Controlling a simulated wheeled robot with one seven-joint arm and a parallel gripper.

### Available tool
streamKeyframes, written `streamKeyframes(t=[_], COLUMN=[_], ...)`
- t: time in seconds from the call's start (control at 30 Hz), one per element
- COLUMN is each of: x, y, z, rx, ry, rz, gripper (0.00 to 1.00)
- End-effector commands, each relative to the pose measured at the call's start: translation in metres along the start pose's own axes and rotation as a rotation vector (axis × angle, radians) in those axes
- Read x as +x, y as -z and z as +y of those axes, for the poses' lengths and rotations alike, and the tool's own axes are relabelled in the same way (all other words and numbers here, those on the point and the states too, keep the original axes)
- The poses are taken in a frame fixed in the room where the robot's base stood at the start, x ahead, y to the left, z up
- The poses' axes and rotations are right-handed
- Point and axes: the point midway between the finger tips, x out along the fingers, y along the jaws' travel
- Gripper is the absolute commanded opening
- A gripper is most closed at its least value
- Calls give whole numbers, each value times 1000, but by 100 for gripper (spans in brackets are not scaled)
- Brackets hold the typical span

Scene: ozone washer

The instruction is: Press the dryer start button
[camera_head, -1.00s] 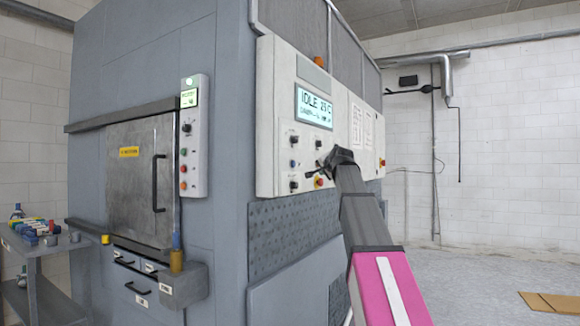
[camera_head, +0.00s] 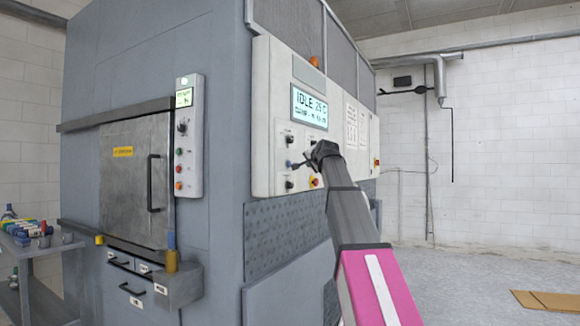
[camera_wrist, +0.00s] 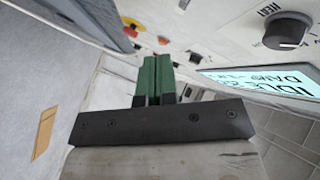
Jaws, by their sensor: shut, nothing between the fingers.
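The white control panel (camera_head: 262,130) on the side of the large grey machine has a lit display (camera_head: 309,107) reading IDLE, with knobs and small buttons below it. Labels are too small to read, so I cannot tell which one is the dryer start button. My gripper (camera_head: 294,164) is in front of the lower panel, with its tips close to a blue button (camera_head: 289,166) in the picture. I cannot tell whether they touch. In the wrist view, the dark green fingers (camera_wrist: 158,75) are shut and empty. A knob marked HEAT (camera_wrist: 287,28) and the display (camera_wrist: 262,82) show to their right.
A second, narrow panel (camera_head: 189,136) is beside the metal door (camera_head: 135,180). A cart (camera_head: 45,254) stands at left.

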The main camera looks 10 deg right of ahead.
Motion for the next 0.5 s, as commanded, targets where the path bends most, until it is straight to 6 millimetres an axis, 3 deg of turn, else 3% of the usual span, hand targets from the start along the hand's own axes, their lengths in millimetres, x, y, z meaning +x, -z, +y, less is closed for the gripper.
streamKeyframes(t=[0.2, 0.5], x=[21, 36], y=[-14, -26], z=[-15, -26], rx=[0, 0], ry=[0, 0], rz=[0, 0], gripper=[0, 0])
